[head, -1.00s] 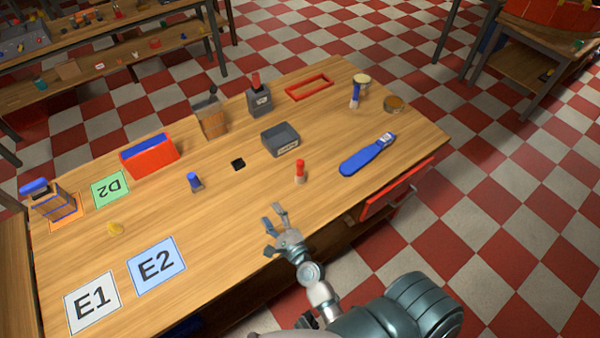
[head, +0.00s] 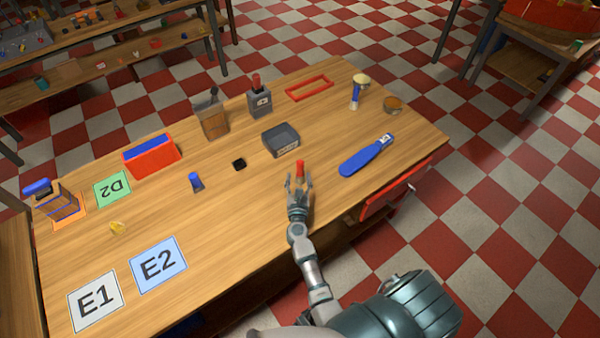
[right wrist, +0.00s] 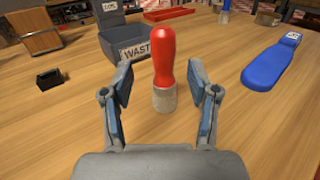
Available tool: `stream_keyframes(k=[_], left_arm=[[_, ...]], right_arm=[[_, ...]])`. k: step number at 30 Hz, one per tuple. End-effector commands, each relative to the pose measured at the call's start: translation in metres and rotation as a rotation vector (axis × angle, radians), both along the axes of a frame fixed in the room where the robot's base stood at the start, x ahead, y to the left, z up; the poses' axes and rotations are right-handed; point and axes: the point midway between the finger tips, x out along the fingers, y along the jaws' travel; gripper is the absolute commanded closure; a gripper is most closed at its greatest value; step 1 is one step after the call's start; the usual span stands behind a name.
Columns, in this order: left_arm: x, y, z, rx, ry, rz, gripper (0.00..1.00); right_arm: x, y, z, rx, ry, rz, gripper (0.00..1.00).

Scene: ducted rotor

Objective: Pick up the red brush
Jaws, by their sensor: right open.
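The red brush (head: 300,169) stands upright on the wooden table, with a red handle on top and a pale lower end. In the right wrist view the red brush (right wrist: 164,65) stands ahead of my right gripper, roughly centred between the fingers. My right gripper (head: 299,182) is open and just on the near side of the brush. Its two fingers (right wrist: 162,108) are spread on either side in the right wrist view, with visible gaps to the brush. The fingers partly cover the brush's lower end in the head view. My left gripper is not in view.
A grey waste bin (head: 281,140) stands behind the brush. A blue flat tool (head: 362,160) lies to the right. A small black block (head: 239,164) and a blue-topped piece (head: 196,182) stand to the left. The table between them is clear.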

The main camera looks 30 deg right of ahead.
Motion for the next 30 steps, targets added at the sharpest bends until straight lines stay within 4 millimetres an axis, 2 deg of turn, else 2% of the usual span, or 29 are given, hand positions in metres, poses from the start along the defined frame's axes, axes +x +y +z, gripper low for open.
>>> stream_keyframes(k=[4,9,12,21,23,28,29,30], left_arm=[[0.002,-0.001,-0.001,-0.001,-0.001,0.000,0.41],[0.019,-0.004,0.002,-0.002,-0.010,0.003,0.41],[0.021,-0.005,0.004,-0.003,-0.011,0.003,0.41],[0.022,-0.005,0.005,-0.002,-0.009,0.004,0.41],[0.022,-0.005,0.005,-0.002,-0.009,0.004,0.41],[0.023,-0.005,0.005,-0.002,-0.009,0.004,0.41],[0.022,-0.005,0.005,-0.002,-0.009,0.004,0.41],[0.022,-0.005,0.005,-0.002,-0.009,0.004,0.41]], right_arm=[[0.009,-0.006,-0.002,-0.001,0.000,0.001,0.40],[0.030,-0.023,-0.010,-0.002,0.000,0.000,0.40],[0.041,-0.029,-0.008,-0.001,0.000,0.001,0.40],[0.046,-0.033,-0.007,-0.001,0.000,0.001,0.40],[0.046,-0.033,-0.007,-0.001,0.001,0.001,0.53],[0.046,-0.032,-0.008,-0.001,0.001,0.001,0.95],[0.046,-0.032,-0.008,-0.001,0.001,0.001,1.00],[0.046,-0.032,-0.008,-0.001,0.001,0.001,1.00]])
